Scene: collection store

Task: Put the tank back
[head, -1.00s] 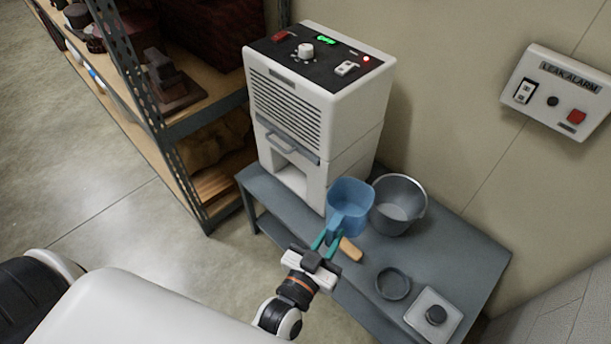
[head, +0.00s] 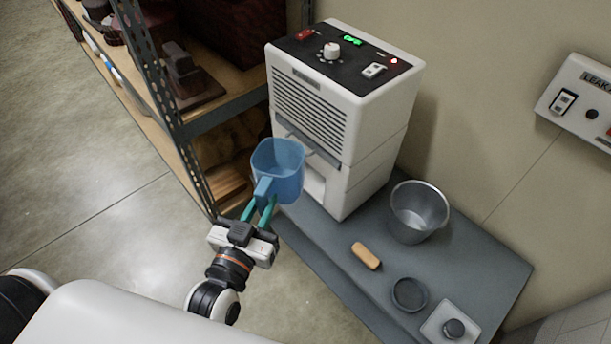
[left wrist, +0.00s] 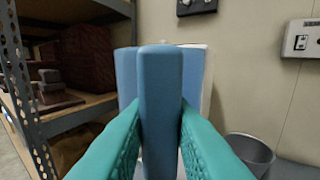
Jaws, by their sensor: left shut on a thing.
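The tank, a translucent blue container with a handle (head: 280,172), is held upright in front of the white dehumidifier (head: 345,105). My left gripper (head: 260,208) is shut on the tank's handle. In the left wrist view the blue handle (left wrist: 161,110) stands between the teal fingers and hides most of the tank and the machine behind it. The dehumidifier has an open bay low in its front, partly hidden by the tank. Its top panel shows a green display and a red light. My right gripper is not in view.
A grey metal bucket (head: 419,211) stands on the grey bench (head: 318,248), with a tan block (head: 366,256), a dark round dish (head: 409,294) and a white plate with a black knob (head: 452,326). A metal shelf (head: 215,112) stands left of the machine. A leak alarm (head: 580,105) hangs on the wall.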

